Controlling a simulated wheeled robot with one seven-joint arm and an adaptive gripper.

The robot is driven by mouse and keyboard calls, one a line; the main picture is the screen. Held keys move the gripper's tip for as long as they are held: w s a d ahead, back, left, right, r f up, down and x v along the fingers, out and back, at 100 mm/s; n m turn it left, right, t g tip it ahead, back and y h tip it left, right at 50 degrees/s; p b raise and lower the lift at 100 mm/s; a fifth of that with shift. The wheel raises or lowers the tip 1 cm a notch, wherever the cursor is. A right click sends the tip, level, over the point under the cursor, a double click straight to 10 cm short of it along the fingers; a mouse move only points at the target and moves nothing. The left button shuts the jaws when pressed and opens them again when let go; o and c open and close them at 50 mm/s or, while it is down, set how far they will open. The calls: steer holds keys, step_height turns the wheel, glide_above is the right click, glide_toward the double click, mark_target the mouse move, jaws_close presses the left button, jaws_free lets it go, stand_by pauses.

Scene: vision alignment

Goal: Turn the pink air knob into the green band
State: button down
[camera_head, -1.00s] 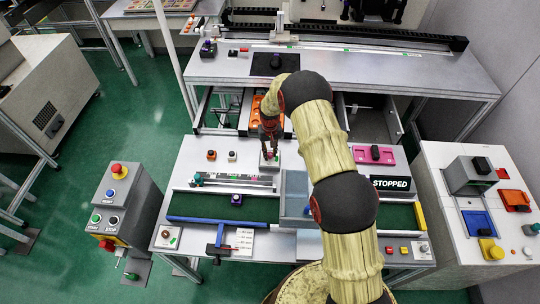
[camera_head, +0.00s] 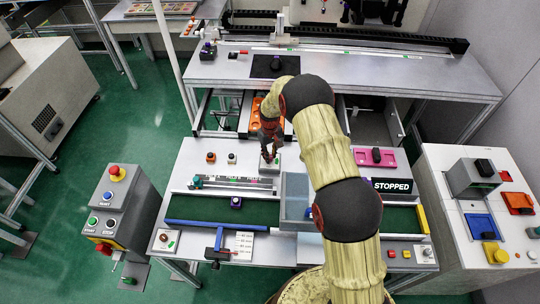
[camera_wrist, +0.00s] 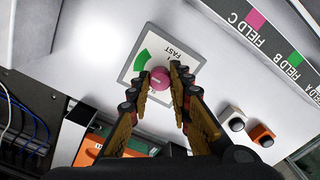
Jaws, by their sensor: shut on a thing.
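The pink knob (camera_wrist: 160,78) sits on a square white dial plate with a dark border (camera_wrist: 150,47). A green band (camera_wrist: 141,60) is painted on the dial to the left of the knob in the wrist view, and the word FAST is printed above the knob. My gripper (camera_wrist: 161,73) has one finger on each side of the knob and is shut on it. In the head view my gripper (camera_head: 268,157) is down at the plate (camera_head: 266,168), and its fingers hide the knob. I cannot tell exactly where the knob points.
An orange button (camera_wrist: 262,135) and a white one (camera_wrist: 232,118) stand beside the dial. A strip with FIELD labels (camera_wrist: 275,45) runs near it.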

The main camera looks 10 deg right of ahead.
steer(key=c, duration=1.6)
jaws_free()
steer(key=shift+c, duration=0.2)
step_height(320, 180, up, 12)
